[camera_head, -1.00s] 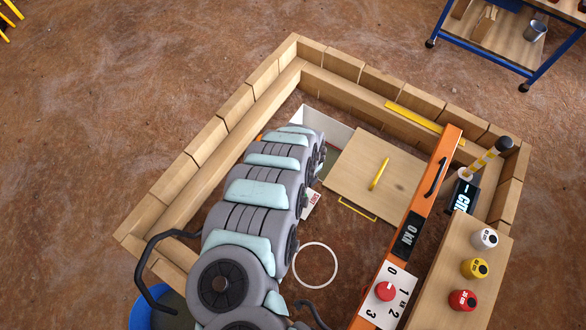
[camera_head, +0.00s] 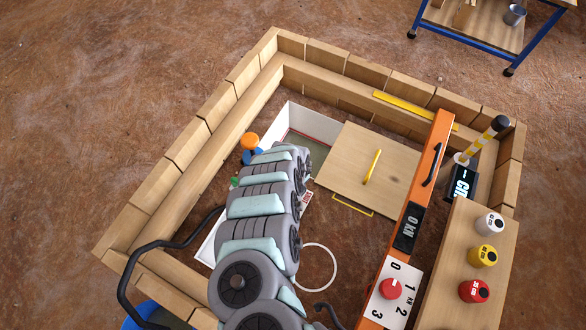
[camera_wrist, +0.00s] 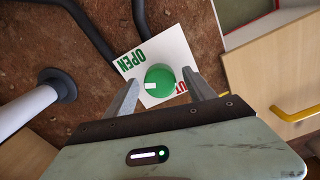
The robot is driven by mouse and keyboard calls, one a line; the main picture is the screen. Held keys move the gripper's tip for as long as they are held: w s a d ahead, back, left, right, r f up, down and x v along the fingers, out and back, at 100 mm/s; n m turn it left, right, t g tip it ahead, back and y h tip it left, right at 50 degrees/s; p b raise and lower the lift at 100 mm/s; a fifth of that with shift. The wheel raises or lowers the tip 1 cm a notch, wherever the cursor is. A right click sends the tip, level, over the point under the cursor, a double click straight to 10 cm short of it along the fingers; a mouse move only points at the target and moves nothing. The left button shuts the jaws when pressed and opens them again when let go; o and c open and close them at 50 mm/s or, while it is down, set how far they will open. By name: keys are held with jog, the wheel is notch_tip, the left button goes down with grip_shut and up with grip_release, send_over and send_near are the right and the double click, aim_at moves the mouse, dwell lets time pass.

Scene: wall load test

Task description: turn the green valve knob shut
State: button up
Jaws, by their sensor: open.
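The green valve knob (camera_wrist: 160,80) sits on a white plate (camera_wrist: 172,48) in the wrist view. The plate reads OPEN in green on the left; red letters ending in UT show on the right, partly covered by a finger. A white mark on the knob faces left, on the OPEN side. My gripper (camera_wrist: 162,90) is open, with one finger on each side of the knob; I cannot tell whether they touch it. In the head view my arm hides the knob, and only a white corner with red lettering (camera_head: 306,198) shows beside my gripper.
A wooden panel (camera_head: 350,165) with a yellow handle lies right of the plate. An orange beam (camera_head: 428,170) with a 0 kN display and red dial stands farther right. An orange knob-like thing (camera_head: 249,141) is left of my arm. Timber walls (camera_head: 215,145) enclose the area.

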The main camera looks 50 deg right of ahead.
jog(key=c, duration=1.4)
jog(key=shift+o, duration=0.2)
